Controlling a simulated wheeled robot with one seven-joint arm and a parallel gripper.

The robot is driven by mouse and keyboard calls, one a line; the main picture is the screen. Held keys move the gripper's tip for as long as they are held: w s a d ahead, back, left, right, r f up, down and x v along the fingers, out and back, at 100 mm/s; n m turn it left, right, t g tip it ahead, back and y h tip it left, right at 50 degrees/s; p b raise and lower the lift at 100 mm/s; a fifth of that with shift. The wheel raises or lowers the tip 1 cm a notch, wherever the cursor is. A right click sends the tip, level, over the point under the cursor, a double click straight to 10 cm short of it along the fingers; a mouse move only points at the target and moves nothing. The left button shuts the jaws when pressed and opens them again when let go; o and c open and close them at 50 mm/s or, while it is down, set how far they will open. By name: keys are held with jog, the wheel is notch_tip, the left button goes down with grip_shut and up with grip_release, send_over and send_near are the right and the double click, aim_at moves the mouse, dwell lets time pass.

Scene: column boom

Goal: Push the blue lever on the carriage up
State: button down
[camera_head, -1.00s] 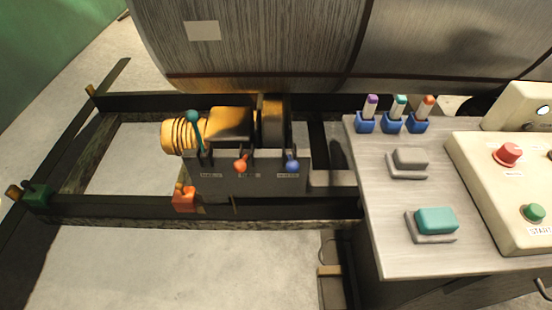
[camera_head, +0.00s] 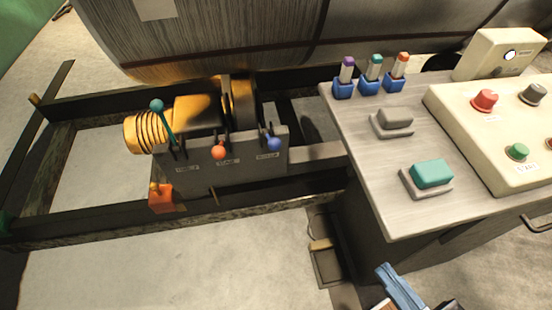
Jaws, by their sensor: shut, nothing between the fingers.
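The blue lever (camera_head: 273,144) is the rightmost of three levers on the dark grey carriage box (camera_head: 225,170). Its round knob sits low, in front of the top edge of the box, about level with the red lever's knob (camera_head: 219,152). The teal lever (camera_head: 160,112) on the left stands up, its knob well above the box. My gripper (camera_head: 390,272) shows at the bottom edge, right of centre, as narrow blue fingers that look closed together with nothing between them. It is well below and right of the blue lever, apart from it. The rest of it is cut off by the frame.
A grey table (camera_head: 375,170) stands right of the carriage, with purple, teal and orange-topped items in blue holders (camera_head: 369,84), a teal block (camera_head: 432,174) and a cream button panel (camera_head: 500,130). A large drum (camera_head: 230,40) lies behind the carriage. Dark rails (camera_head: 110,225) frame it.

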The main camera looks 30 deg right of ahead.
jog(key=w+f+n+t+h+b, duration=0.1)
jog(key=w+f+n+t+b, duration=0.55)
jog(key=w+f, duration=0.85)
jog(key=w+d+f+n+t+b, duration=0.1)
jog(key=w+f+n+t+b, duration=0.3)
jog(key=w+f+n+b, duration=0.4)
jog(key=w+n, duration=0.3)
jog(key=w, duration=0.1)
jog(key=shift+w+d+f+y+b, duration=0.3)
jog(key=shift+w+f+y+b, duration=0.1)
jog(key=shift+n+t, duration=0.25)
jog(key=p+x, duration=0.2)
jog(key=x, duration=1.2)
jog(key=shift+p, duration=0.3)
